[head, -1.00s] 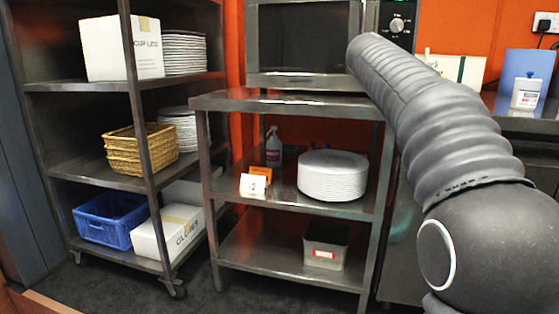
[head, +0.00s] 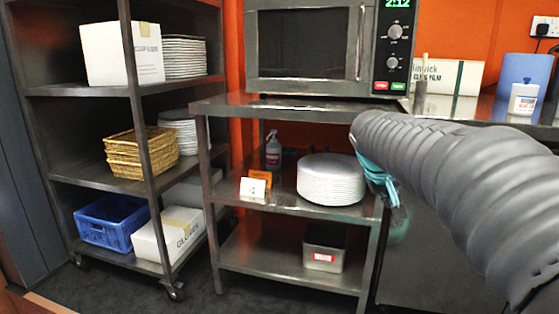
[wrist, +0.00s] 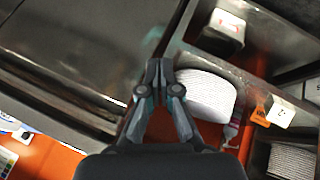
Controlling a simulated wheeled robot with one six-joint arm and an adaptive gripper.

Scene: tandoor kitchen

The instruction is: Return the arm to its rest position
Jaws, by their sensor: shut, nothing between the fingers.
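My arm, in its grey ribbed sleeve, reaches in from the right of the head view. My gripper (wrist: 159,88) shows in the wrist view with its two fingertips together and nothing between them. In the head view only a teal and dark part of it shows at the arm's end, in front of the right side of the steel shelf table (head: 290,202); its fingertips are not clear there.
A microwave (head: 305,45) stands on the shelf table. A steel bin (head: 325,248) is on its lower shelf. A rack at left holds a wicker basket (head: 140,152), a blue crate (head: 112,222) and boxes. A white bottle (head: 523,98) stands on the right counter. Dark floor lies in front.

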